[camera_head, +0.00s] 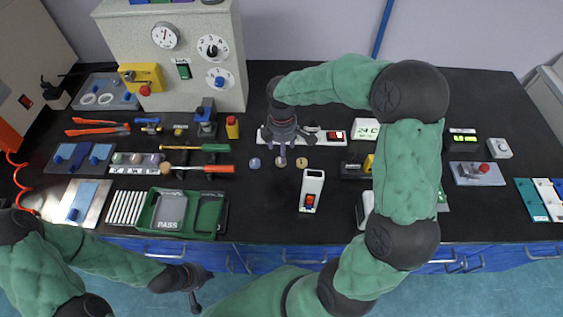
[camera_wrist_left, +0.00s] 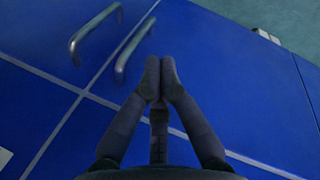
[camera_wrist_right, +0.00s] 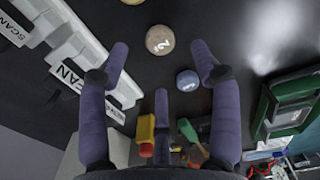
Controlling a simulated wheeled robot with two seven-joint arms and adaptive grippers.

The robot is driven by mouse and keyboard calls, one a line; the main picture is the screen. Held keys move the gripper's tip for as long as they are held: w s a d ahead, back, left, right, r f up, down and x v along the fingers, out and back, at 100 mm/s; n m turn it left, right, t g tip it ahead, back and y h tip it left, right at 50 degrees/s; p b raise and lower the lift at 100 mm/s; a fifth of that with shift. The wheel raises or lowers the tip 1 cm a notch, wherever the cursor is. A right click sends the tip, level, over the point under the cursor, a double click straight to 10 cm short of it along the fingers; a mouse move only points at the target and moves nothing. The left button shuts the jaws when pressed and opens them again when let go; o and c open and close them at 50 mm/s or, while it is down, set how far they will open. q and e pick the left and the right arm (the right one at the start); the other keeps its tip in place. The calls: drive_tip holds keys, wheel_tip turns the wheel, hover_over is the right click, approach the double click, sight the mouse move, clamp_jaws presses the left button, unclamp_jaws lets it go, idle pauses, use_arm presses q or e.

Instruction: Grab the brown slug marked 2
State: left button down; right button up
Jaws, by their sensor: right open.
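In the head view the brown slug (camera_head: 281,161) is partly hidden by my right gripper (camera_head: 286,148). In the right wrist view my right gripper (camera_wrist_right: 160,57) is open and empty, with the slug seen between its spread fingertips. Whether they touch it I cannot tell. My left gripper (camera_head: 193,290) hangs low before the bench front; its fingertips are together in the left wrist view (camera_wrist_left: 160,76).
A blue-grey slug (camera_wrist_right: 187,80) and a yellowish slug (camera_wrist_right: 132,1) flank the brown one closely. A white labelled strip (camera_wrist_right: 75,60) lies beside the gripper. A white device (camera_head: 312,190) stands nearby on the bench. The green tray (camera_head: 150,222) is at left.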

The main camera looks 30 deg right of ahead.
drive_tip(key=shift+w+a+f+b, duration=0.1)
drive_tip(key=shift+f+b, duration=0.65)
drive_tip(key=shift+f, duration=0.8)
drive_tip(key=shift+w+f+b, duration=0.1)
drive_tip(key=shift+f+b, duration=0.6)
drive_tip(key=shift+f, duration=0.85)
drive_tip(key=shift+r, duration=0.1)
drive_tip(key=c, duration=1)
